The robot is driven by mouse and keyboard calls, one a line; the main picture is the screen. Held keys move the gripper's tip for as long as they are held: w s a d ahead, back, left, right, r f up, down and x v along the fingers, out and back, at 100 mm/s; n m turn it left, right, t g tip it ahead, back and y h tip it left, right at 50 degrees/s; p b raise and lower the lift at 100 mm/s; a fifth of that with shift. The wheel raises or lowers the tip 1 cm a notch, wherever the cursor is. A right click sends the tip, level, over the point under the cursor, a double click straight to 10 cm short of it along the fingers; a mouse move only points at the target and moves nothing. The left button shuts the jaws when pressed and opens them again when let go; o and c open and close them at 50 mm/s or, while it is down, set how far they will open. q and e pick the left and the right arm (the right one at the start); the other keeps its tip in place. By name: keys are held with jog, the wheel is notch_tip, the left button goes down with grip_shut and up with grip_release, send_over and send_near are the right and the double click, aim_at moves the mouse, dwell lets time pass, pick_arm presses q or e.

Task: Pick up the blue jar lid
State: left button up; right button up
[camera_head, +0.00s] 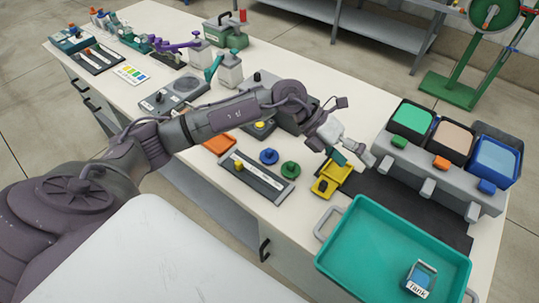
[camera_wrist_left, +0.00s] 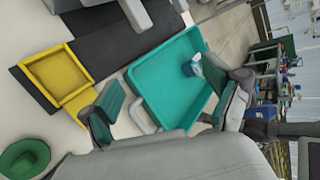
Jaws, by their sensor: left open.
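The blue jar lid (camera_head: 269,156) is a small round disc with a raised middle, lying on the pale bench. A similar green lid (camera_head: 290,169) lies just right of it and also shows at the lower left of the left wrist view (camera_wrist_left: 24,158). The blue lid is not visible in the left wrist view. My left gripper (camera_head: 352,156) is open and empty, above the bench to the right of both lids, near a yellow tray (camera_head: 346,172). Its two spread fingers also show in the left wrist view (camera_wrist_left: 168,104). My right gripper is not in view.
A teal tray (camera_head: 345,262) holding a small container labelled "Tank" (camera_head: 420,278) is at the front right. A grey rack (camera_head: 450,180) with green, beige and blue bins stands behind. A grey strip with a yellow knob (camera_head: 258,181) lies beside the lids. Devices crowd the bench's far left.

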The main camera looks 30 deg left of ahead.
pick_arm(q)
jog(key=w+a+f+y, duration=0.2)
jog(key=a+y, duration=0.4)
jog(key=a, duration=0.8)
jog(key=n+g+y, duration=0.1)
jog(key=g+y, duration=0.1)
jog(key=y, duration=0.2)
send_near(271, 150)
jog(key=shift+n, duration=0.3)
jog(key=f, duration=0.3)
jog(key=f+p, duration=0.1)
jog(key=f, duration=0.1)
jog(key=shift+w+a, duration=0.1)
jog(key=shift+a, duration=0.3)
jog(key=f, duration=0.1)
jog(key=f+p, duration=0.1)
jog(key=f, duration=0.2)
jog(key=shift+d+f+p, duration=0.35)
jog(key=shift+f, duration=0.6)
jog(key=c, duration=1)
jog(key=shift+r, duration=0.1)
